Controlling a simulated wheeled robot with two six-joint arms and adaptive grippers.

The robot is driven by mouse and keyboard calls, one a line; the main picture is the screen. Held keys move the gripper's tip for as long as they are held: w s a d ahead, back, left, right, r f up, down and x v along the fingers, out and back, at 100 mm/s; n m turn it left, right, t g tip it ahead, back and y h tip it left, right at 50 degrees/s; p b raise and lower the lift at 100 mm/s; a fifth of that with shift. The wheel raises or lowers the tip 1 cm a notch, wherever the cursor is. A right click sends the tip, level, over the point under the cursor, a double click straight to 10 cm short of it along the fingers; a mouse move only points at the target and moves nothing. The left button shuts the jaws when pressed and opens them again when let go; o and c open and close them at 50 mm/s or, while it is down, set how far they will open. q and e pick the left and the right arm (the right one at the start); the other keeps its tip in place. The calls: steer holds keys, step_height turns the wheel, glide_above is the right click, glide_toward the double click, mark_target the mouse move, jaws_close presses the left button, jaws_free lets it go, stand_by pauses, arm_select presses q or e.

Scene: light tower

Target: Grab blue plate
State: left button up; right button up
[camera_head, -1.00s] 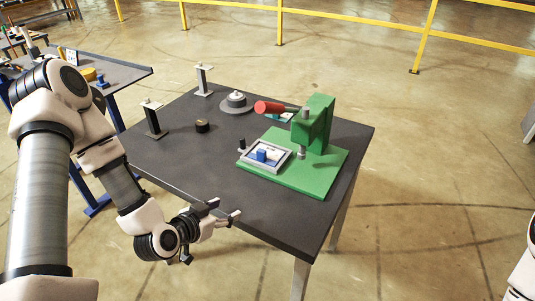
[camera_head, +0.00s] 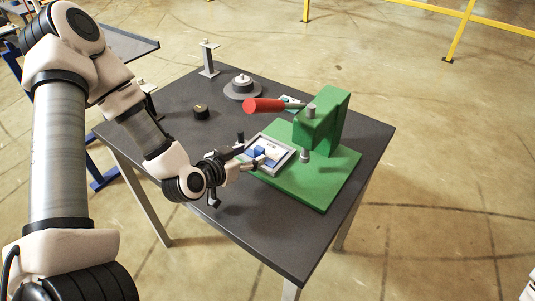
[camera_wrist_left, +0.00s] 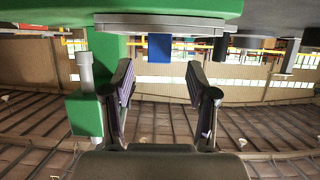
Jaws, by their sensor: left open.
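The blue plate (camera_head: 258,152) shows as a small blue piece on the white and grey square tray (camera_head: 284,162) of the green press. In the left wrist view the blue piece (camera_wrist_left: 159,47) hangs down in the picture below the tray's edge, between the two fingers and ahead of them. My left gripper (camera_head: 247,156) is at the tray's near left side, its fingertips close to the blue plate. In the left wrist view its fingers (camera_wrist_left: 159,80) are apart with nothing between them. Whether a finger touches the plate cannot be told. My right gripper is out of view.
A round grey part (camera_head: 242,86), a small black cylinder (camera_head: 201,112) and a stand (camera_head: 209,60) are farther back on the dark table (camera_head: 180,95). The front of the table is clear.

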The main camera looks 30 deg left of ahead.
mark_target(257, 150)
arm_select(q)
steer(key=shift+w, duration=0.4)
steer(key=x, duration=0.4)
steer(key=shift+w+d+f, duration=0.1)
steer(key=shift+w, duration=0.3)
steer(key=shift+s, duration=0.2)
steer(key=shift+c, duration=1)
jaws_close()
